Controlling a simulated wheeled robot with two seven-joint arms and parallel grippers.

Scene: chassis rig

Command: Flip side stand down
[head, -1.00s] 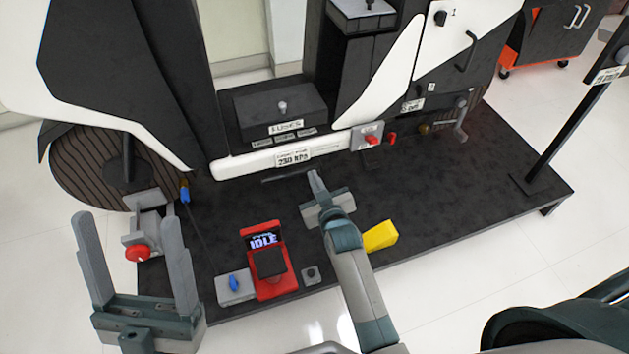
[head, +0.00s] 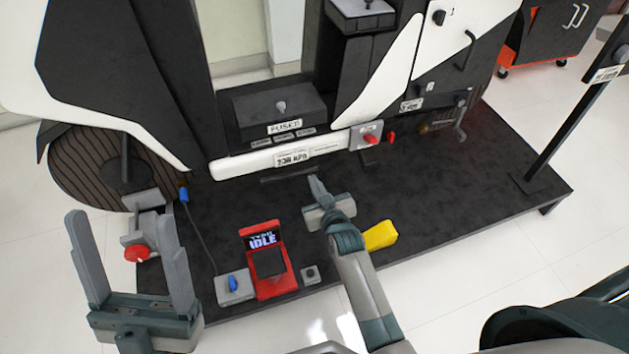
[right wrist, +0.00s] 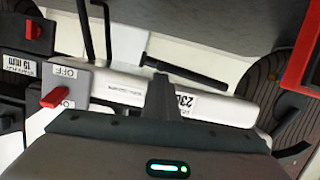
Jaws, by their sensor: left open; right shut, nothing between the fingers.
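The side stand (head: 285,176) is a thin dark bar lying along the lower edge of the white rail in the head view. It also shows as a dark rod (right wrist: 195,75) in the right wrist view, beside the rail. My right gripper (head: 315,182) is shut and empty, with its tips close to the right end of the bar. In the right wrist view its fingers (right wrist: 160,90) point at the rod's left end; I cannot tell whether they touch it. My left gripper (head: 122,240) is open and empty at the left, over the platform's near left corner.
A red tester reading IDLE (head: 268,265), a grey block with a blue knob (head: 234,286) and a yellow wedge (head: 380,235) stand near the platform's front. A red switch (head: 369,139) sits right of the rail. The dark platform (head: 450,185) is clear at right.

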